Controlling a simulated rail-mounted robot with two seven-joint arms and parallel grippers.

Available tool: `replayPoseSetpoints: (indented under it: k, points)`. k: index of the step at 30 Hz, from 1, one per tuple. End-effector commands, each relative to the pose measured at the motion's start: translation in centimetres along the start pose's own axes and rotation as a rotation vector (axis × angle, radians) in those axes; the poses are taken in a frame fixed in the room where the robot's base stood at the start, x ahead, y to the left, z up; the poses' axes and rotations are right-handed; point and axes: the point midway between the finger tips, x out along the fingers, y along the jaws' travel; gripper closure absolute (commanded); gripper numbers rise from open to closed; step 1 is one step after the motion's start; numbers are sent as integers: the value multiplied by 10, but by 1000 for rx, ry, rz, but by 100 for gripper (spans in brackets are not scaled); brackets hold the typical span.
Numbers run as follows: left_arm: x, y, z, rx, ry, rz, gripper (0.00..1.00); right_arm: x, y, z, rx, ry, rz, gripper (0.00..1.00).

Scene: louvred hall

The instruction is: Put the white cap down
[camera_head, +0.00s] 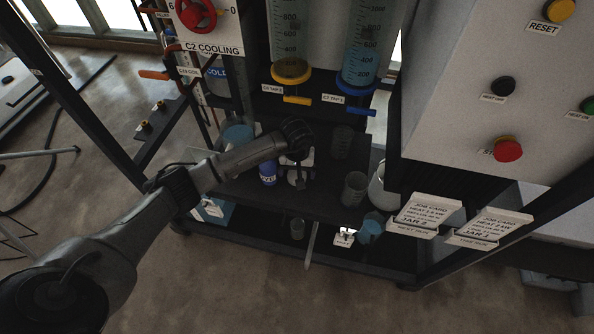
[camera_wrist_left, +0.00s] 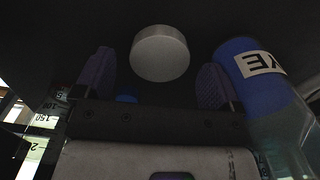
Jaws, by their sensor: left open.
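The white cap (camera_wrist_left: 160,53) is a short round disc in the left wrist view. It lies on the dark shelf (camera_head: 322,203), beyond and between the fingertips of my left gripper (camera_wrist_left: 157,82). The gripper is open, with a finger on each side and a visible gap to the cap. In the head view my left gripper (camera_head: 299,175) reaches down to the shelf beneath the measuring cylinders, and the cap there is partly hidden by it. My right gripper is not in view.
A blue labelled bottle (camera_wrist_left: 262,82) stands close to the right finger; it also shows in the head view (camera_head: 267,173). Clear beakers (camera_head: 354,188) stand right of the gripper. Cylinders with a yellow tap (camera_head: 297,100) and a blue tap (camera_head: 361,111) hang above.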

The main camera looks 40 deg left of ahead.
Motion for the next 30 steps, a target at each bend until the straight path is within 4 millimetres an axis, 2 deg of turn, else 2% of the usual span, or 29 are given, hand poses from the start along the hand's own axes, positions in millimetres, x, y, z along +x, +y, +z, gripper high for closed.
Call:
replayPoseSetpoints:
  k: [1, 6, 15, 21, 26, 29, 30]
  points:
    - [-16, 0, -2, 1, 6, 2, 10, -6, 0, -2, 1, 0, -1, 57]
    - [-51, 0, -2, 1, 6, 1, 10, -16, 0, -5, 3, 0, -2, 57]
    - [-96, 0, -1, 0, 4, 1, 10, -27, -1, -9, 8, 1, -6, 57]
    - [-111, 0, -1, 1, 3, 1, 10, -30, -1, -10, 8, 0, -6, 57]
    - [-113, 0, 0, 0, 1, 2, 10, -30, -1, -10, 6, 0, -5, 57]
    - [-109, 8, 7, -4, -13, 40, 10, -30, 0, -10, 3, 0, -2, 57]
    - [-105, 17, 13, -11, -28, 80, 10, -30, 1, -10, 1, -1, -1, 57]
